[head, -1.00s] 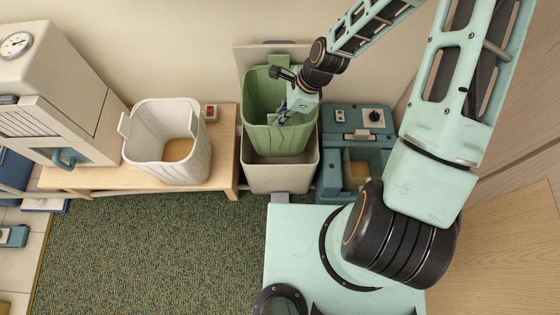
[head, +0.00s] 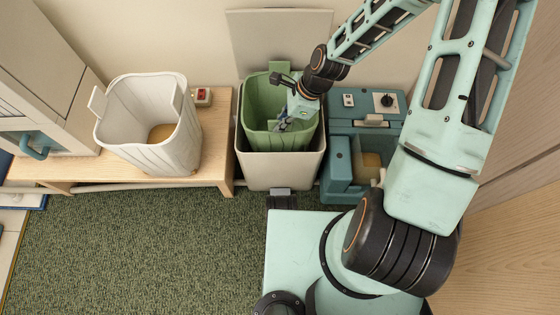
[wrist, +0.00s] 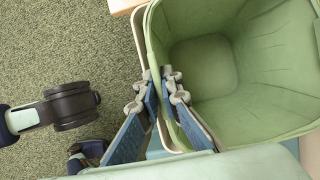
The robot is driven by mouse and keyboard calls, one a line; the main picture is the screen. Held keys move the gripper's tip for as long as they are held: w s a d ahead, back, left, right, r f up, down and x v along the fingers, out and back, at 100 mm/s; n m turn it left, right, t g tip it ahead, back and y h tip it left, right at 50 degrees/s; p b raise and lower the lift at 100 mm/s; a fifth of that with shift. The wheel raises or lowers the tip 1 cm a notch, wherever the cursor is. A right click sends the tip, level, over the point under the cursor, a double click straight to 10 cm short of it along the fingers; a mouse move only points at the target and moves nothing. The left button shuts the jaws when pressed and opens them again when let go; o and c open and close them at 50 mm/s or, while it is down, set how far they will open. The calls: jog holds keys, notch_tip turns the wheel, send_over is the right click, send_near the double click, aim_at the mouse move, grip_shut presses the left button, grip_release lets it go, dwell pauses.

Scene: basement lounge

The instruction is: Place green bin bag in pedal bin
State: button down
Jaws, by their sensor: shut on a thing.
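The green bin bag (head: 258,108), a stiff open-topped liner with a tab at its back, sits upright inside the cream pedal bin (head: 262,172). Its upper part stands above the bin's front rim, and its base is hidden in the head view. The bin's lid (head: 277,40) is open and upright behind it. My gripper (head: 284,124) reaches down at the bag and is shut on its wall. In the wrist view my gripper's fingers (wrist: 160,82) pinch the edge of the green bag (wrist: 205,65), with the bin's pale rim (wrist: 140,45) just beside it.
A white bin (head: 148,130) stands on a wooden bench (head: 215,150) to the left, with a small red-switched box (head: 203,96) behind it. A teal machine (head: 365,125) stands close on the right. Green carpet (head: 140,240) lies clear in front of the bench.

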aim_at(276, 147)
notch_tip(276, 147, down, 10)
jog(key=b, duration=0.4)
jog(key=shift+f, duration=0.2)
jog(key=shift+f+b, duration=0.35)
jog(key=shift+f, duration=0.3)
jog(key=c, duration=2.4)
grip_release()
